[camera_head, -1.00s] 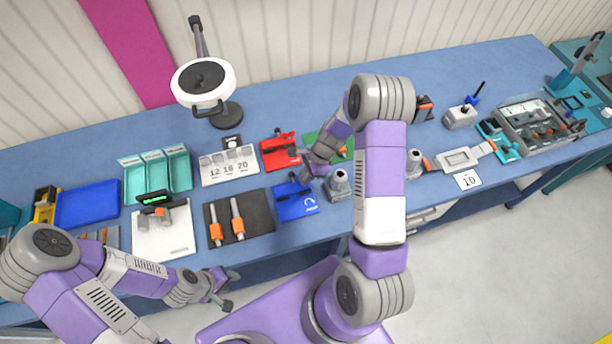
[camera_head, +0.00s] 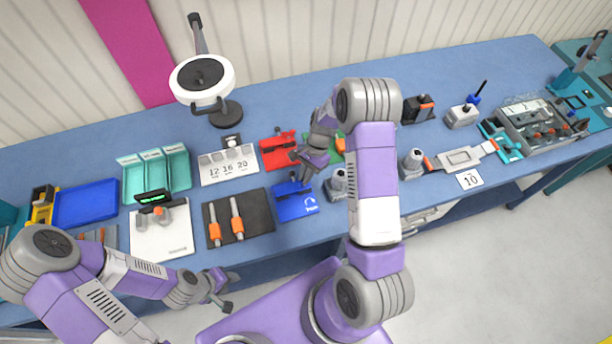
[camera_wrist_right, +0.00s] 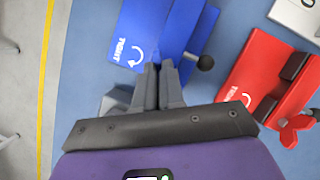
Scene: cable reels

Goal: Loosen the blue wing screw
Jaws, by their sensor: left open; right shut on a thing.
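The blue clamp block (camera_head: 297,207) lies near the front of the bench; in the right wrist view its blue body (camera_wrist_right: 150,30) carries the printed word TIGHT and a curved arrow. My right gripper (camera_head: 303,162) is at the block's back edge, pointing down. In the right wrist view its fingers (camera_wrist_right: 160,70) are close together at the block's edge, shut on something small. This appears to be the blue wing screw, which the fingers hide. A black-knobbed lever (camera_wrist_right: 204,62) sticks out beside the fingers. My left gripper (camera_head: 230,291) is open and empty in front of the bench.
A red clamp block (camera_head: 280,153) with a red wing screw (camera_wrist_right: 290,130) sits just behind the blue block. A grey cone-shaped piece (camera_head: 337,186) stands close to its right. A dark mat (camera_head: 255,228) with orange-handled tools lies to its left.

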